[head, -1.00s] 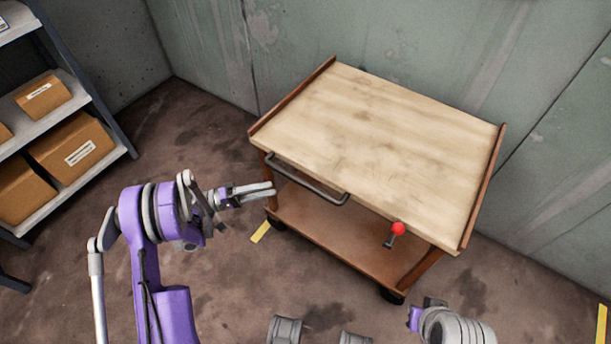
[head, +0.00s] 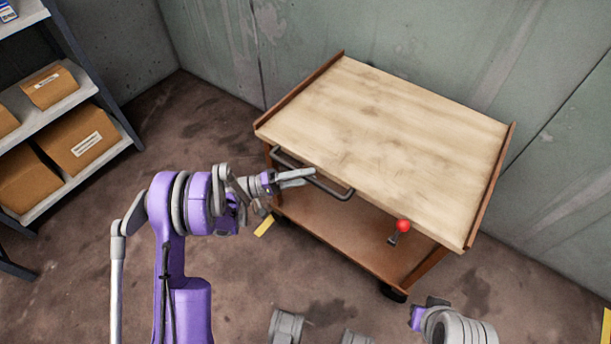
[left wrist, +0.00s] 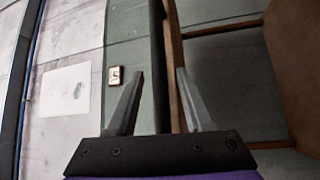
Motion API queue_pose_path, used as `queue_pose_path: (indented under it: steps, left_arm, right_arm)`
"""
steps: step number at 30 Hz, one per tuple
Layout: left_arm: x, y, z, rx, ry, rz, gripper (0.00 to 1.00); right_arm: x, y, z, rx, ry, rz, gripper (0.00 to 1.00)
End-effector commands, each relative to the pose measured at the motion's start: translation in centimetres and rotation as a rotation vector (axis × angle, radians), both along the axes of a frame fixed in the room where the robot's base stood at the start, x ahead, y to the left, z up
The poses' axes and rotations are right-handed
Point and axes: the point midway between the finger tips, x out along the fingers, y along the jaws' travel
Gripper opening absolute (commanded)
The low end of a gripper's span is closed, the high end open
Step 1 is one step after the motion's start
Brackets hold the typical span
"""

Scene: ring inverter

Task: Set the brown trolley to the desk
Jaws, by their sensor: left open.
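The brown trolley (head: 400,140) stands against the wall, with a pale wooden top, brown side rims and a lower shelf (head: 335,232). A dark bar handle (head: 312,178) runs along its near left edge. A red-knobbed lever (head: 403,226) sits at its near side. My left gripper (head: 312,176) is open at the handle in the head view. In the left wrist view the handle bar (left wrist: 158,70) stands between the two fingers (left wrist: 160,95); I cannot tell whether they touch it. Only a part of my right arm shows at the bottom right, its gripper not clear. No desk shows.
Shelving (head: 125,135) with cardboard boxes (head: 78,140) stands at the left. Grey walls close off the back and right. The stained floor between shelving and trolley is clear.

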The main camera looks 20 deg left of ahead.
Motion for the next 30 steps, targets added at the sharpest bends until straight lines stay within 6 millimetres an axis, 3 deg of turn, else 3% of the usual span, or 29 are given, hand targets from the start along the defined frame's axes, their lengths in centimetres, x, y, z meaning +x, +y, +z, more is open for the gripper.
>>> queue_pose_path:
  steps: [1,10,30]
  left_arm:
    - [0.00,0.01,0.00,0.000,0.000,0.000,0.52]
    - [-0.02,0.02,-0.02,0.000,0.000,-0.001,0.00]
    - [-0.03,0.03,-0.01,0.000,0.000,-0.001,0.00]
  right_arm:
    - [0.00,0.00,0.00,0.000,0.000,0.000,0.00]
    - [0.00,0.00,0.00,0.000,0.000,0.000,0.00]
    - [0.00,0.00,0.00,0.000,0.000,0.000,0.00]
